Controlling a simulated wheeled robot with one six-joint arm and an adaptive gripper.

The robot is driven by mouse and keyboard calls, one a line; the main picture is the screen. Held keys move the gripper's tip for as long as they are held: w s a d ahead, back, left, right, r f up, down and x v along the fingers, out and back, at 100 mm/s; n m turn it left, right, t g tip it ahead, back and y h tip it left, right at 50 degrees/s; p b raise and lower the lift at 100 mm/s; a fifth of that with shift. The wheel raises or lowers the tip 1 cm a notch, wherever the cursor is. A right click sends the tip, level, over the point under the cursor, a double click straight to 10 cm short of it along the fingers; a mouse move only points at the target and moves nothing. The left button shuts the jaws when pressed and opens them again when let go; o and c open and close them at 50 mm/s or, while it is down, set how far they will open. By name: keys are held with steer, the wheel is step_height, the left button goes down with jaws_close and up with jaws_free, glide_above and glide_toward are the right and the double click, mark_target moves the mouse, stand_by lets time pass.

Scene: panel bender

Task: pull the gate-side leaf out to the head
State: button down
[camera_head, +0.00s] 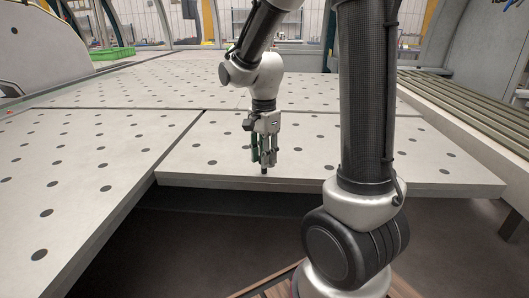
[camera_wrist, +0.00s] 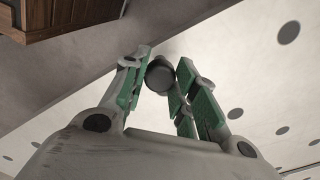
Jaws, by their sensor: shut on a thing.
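A pale leaf with dark round spots (camera_head: 215,150) lies flat in the middle of the head view, its front edge over a dark open gap. I take it for the gate-side leaf. My gripper (camera_head: 264,165) points down at the leaf's front edge, its fingers shut around a small dark upright knob (camera_head: 264,172). In the wrist view my gripper (camera_wrist: 160,78) shows green-padded fingers on both sides of the round, dark grey knob end (camera_wrist: 159,74). The leaf (camera_wrist: 255,65) fills the right of that view. My arm hides part of the leaf in the head view.
Another spotted panel (camera_head: 70,160) lies along the left, and a wide one (camera_head: 170,85) lies behind. A slatted grey bench (camera_head: 470,100) stands at the right. A green crate (camera_head: 112,53) is at the back left. A brown wooden piece (camera_wrist: 60,15) shows in the wrist view.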

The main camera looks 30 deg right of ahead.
steer(key=c, duration=1.1)
jaws_free()
steer(key=shift+r, duration=0.1)
step_height(320, 180, up, 12)
